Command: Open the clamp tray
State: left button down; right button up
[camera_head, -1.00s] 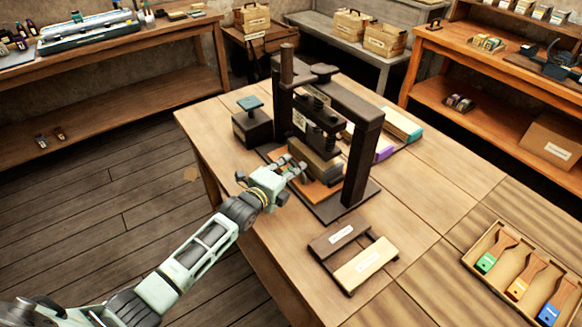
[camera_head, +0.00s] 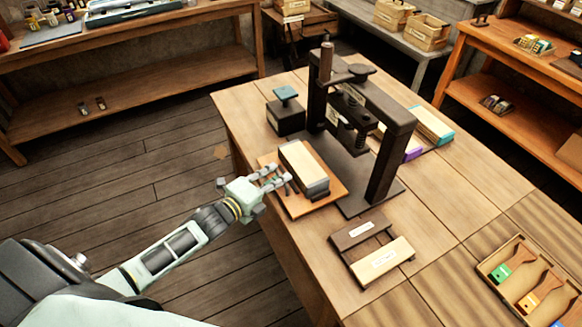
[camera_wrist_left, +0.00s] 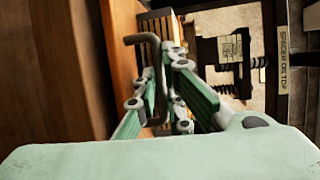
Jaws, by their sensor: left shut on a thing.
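The clamp tray (camera_head: 318,204) is an orange-brown wooden board on the table, drawn out on the near-left side of the dark handwheel press (camera_head: 388,165). A pale-topped block with dark grey lower layers (camera_head: 303,168) rests on it. My left gripper (camera_head: 283,183) is at the tray's left edge, shut on its dark handle. In the left wrist view the bent dark bar of the handle (camera_wrist_left: 143,39) stands between the green-grey fingers (camera_wrist_left: 165,75). The fingers partly hide the handle. My right gripper is not in view.
A black box with a teal top (camera_head: 286,112) stands behind the tray. A dark rack with a pale board (camera_head: 383,262) lies in front of the press. A tray of coloured brushes (camera_head: 518,262) is at the right. The floor left of the table is clear.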

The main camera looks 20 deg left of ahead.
pick_arm(q)
jog(key=shift+s+a, duration=0.6)
jog(key=shift+s, duration=0.2)
jog(key=c, duration=1.8)
grip_release()
jog(key=shift+w, duration=0.1)
jog(key=shift+c, duration=0.2)
jog(key=v, duration=1.2)
